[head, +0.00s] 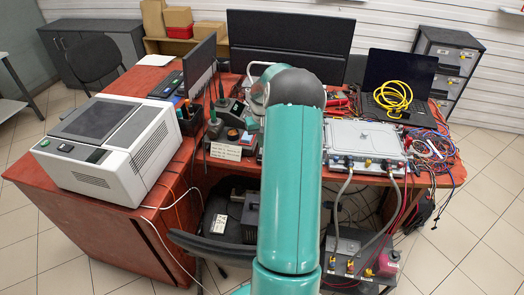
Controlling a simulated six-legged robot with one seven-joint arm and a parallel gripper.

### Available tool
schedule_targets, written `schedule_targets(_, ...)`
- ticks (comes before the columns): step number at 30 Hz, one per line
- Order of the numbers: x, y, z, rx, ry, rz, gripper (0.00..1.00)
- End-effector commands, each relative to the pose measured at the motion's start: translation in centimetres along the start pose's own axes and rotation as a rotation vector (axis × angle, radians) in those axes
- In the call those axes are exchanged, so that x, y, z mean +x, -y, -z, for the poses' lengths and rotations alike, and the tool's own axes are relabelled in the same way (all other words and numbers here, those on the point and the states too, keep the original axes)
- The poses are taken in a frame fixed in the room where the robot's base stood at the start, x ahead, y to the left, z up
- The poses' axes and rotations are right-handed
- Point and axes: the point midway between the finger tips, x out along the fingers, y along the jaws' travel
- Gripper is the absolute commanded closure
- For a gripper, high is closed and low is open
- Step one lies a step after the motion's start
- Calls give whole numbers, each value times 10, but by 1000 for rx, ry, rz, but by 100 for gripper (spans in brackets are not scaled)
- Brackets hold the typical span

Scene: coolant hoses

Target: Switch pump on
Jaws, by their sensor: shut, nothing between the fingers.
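A dark grey box (345,246) with brass-coloured fittings stands low in front of the desk, right of my arm, in the head view. It looks like the pump unit, but I cannot make out its switch or its state. Two grey hoses (384,232) run from it up to a silver flat case (365,140) on the desk. A red, rounded part (387,263) sits at the box's right side. My teal arm fills the middle of the view. My gripper is not visible; the arm's far end is partly hidden behind its own links.
The red-brown desk (165,75) carries a large white-grey machine (108,148), a laptop (398,75) with a coiled yellow cable (393,97), and tangled wires (432,145) at right. A dark chair (203,245) stands left of my arm. Tiled floor is free at the right.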

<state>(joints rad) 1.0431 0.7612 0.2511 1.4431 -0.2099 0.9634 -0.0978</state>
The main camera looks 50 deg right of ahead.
Motion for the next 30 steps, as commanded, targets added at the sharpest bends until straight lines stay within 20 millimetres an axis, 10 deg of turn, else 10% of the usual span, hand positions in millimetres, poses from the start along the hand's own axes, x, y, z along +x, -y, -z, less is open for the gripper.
schedule_targets(30,-35,0,0,0,0,0,100)
